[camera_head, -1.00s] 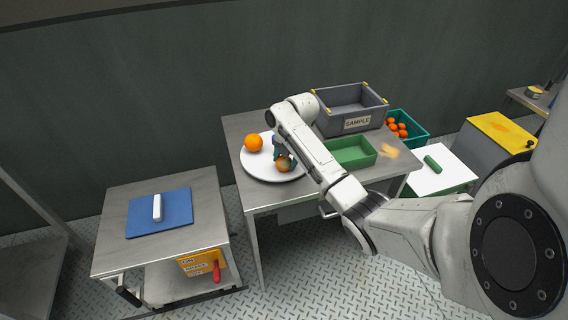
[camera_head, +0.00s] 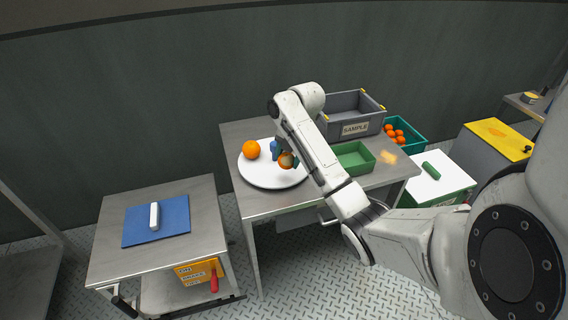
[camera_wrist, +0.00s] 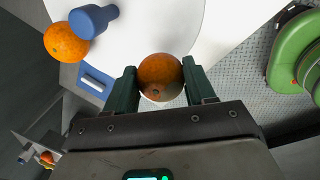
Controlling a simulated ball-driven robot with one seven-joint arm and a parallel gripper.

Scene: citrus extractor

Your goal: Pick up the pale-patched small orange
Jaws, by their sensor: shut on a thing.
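The small orange (camera_wrist: 160,72) is between the two fingers of my gripper (camera_wrist: 161,84) in the wrist view. A pale patch shows on its lower side, close to the palm. In the head view the same orange (camera_head: 286,160) shows its pale patch, held at the end of my arm above the right part of the white round plate (camera_head: 262,180). My gripper (camera_head: 284,157) is shut on it and partly hidden by my arm. A second orange (camera_head: 251,150) rests on the plate's left side; it also shows in the wrist view (camera_wrist: 66,43).
A blue knobbed thing (camera_wrist: 93,20) is beside the second orange. On the metal table (camera_head: 240,131) stand a green tray (camera_head: 352,158) and a grey SAMPLE crate (camera_head: 352,114) to the right. A teal crate (camera_head: 412,146) holds several oranges. A side table (camera_head: 205,225) bears a blue board (camera_head: 175,222).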

